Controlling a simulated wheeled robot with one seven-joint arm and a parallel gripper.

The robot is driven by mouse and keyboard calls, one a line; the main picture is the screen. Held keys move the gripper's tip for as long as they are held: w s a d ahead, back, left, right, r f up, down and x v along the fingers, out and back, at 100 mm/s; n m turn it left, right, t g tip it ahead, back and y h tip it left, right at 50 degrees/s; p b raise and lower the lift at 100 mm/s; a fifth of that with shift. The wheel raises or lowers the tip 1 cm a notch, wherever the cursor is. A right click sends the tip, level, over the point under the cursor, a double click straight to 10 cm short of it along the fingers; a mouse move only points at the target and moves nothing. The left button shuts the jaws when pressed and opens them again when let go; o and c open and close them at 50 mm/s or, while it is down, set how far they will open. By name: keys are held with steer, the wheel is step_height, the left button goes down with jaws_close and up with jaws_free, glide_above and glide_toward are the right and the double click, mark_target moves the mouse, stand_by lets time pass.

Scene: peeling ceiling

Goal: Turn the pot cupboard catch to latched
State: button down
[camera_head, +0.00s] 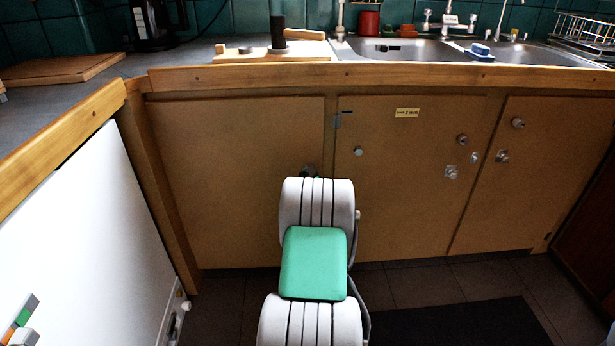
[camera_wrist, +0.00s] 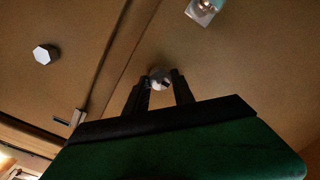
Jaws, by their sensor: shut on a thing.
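My gripper (camera_head: 308,172) is at the left brown cupboard door (camera_head: 230,150), close to its right edge. In the wrist view its two dark fingers (camera_wrist: 161,88) stand on either side of a small silver knob (camera_wrist: 160,76), shut on it. My arm hides this knob in the head view. A square silver fitting (camera_wrist: 203,10) sits on the same door in the wrist view, hidden in the head view. I cannot tell which of the two is the catch, nor which way it is turned. The door lies flush with its frame.
The middle door (camera_head: 410,190) has a hexagonal knob (camera_head: 358,151), a yellow label (camera_head: 407,113) and a square catch plate (camera_head: 450,172). The wooden worktop edge (camera_head: 400,76) runs above. A white front (camera_head: 80,230) stands at left. A dark mat (camera_head: 460,322) lies on the floor.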

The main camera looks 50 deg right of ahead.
steer(key=c, duration=1.1)
jaws_free()
steer(key=shift+o, duration=0.2)
steer(key=shift+s, duration=0.1)
steer(key=p+v, duration=0.2)
steer(key=v, duration=0.5)
steer(key=shift+s+a, duration=0.2)
